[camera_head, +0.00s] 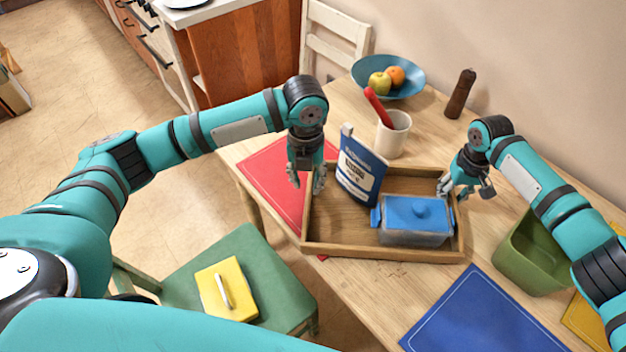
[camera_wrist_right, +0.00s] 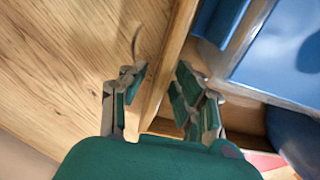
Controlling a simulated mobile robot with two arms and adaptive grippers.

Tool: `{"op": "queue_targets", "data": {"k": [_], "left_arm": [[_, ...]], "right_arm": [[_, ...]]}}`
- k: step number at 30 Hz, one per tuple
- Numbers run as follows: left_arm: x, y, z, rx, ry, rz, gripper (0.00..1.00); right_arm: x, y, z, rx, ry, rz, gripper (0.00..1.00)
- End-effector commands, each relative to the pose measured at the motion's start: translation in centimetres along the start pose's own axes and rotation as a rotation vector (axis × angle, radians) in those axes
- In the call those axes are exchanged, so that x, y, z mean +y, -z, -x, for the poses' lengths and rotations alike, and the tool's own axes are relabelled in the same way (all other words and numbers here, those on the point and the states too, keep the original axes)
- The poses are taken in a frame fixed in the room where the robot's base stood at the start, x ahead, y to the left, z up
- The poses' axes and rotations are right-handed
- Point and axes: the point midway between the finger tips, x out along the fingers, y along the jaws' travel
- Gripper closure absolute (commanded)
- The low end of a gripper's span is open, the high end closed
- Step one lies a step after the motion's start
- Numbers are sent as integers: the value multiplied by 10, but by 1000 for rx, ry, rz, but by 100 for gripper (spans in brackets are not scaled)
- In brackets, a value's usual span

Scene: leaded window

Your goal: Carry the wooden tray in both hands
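The wooden tray (camera_head: 345,249) rests flat on the table, partly over a red mat. It holds an upright blue-and-white packet (camera_head: 360,175) and a clear container with a blue lid (camera_head: 415,217). My left gripper (camera_head: 306,184) points down at the tray's left wall, its fingers apart, one outside and one inside. My right gripper (camera_head: 466,190) is at the tray's right wall. In the right wrist view, the open right gripper (camera_wrist_right: 160,82) has a finger on each side of the wooden wall (camera_wrist_right: 167,75), with a gap visible on the outer side.
A white mug (camera_head: 394,135) with a red-handled tool, a fruit bowl (camera_head: 412,90) and a brown mill (camera_head: 460,94) stand behind the tray. A green bin (camera_head: 530,258) is at right, a blue mat (camera_head: 480,315) in front. A green chair (camera_head: 230,260) holds a yellow object.

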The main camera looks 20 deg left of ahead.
Motion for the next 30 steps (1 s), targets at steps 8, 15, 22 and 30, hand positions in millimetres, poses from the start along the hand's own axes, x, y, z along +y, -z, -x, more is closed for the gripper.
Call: {"op": "queue_targets", "data": {"k": [8, 15, 22, 30], "left_arm": [[0, 0, 42, -1, -1, 0, 71], [1, 0, 48, 0, -2, 0, 71], [1, 0, 47, 0, -2, 0, 71], [1, 0, 47, 0, -2, 0, 71]], "right_arm": [[0, 0, 0, 0, 1, 1, 70], [0, 1, 18, 3, 1, 1, 70], [0, 1, 67, 4, 0, 1, 70], [0, 1, 111, 1, 1, 1, 70]]}}
